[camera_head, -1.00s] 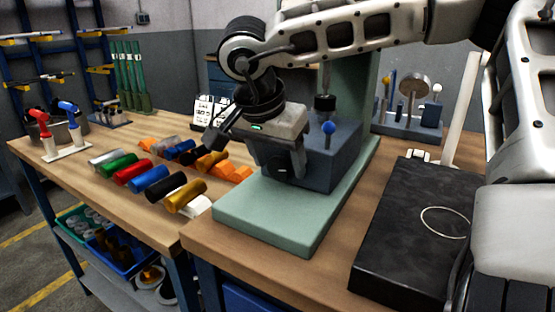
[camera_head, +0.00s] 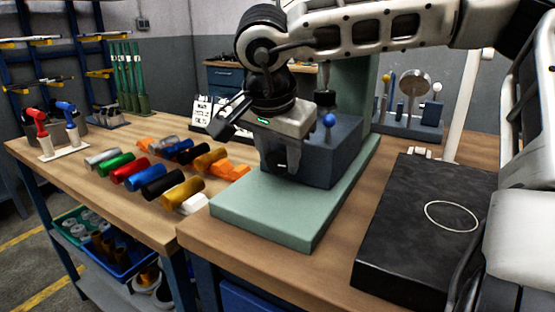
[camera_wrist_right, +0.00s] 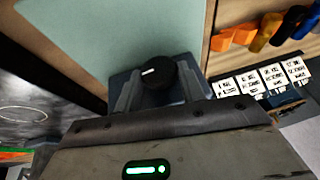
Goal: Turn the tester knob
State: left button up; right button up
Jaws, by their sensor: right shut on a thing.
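The tester is a blue-grey box (camera_head: 338,152) on a pale green base (camera_head: 270,218), with a blue ball (camera_head: 329,120) at its upper part. Its knob (camera_wrist_right: 158,73) is black and round with a white mark, in the upper middle of the right wrist view. My right gripper (camera_head: 280,168) is at the front face of the box. In the wrist view its two fingers (camera_wrist_right: 158,88) stand on either side of the knob, shut on it. In the head view the fingers largely hide the knob. My left gripper is not in view.
Several coloured cylinders (camera_head: 160,180) lie on the wooden bench at left. White label cards (camera_wrist_right: 262,78) stand close to the tester. A black slab (camera_head: 425,230) with a pale ring lies at right. A tool rack (camera_head: 410,120) stands behind.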

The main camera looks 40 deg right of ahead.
jog(key=o, duration=1)
jog(key=shift+c, duration=0.2)
jog(key=p+v, duration=0.2)
jog(key=v, duration=1.4)
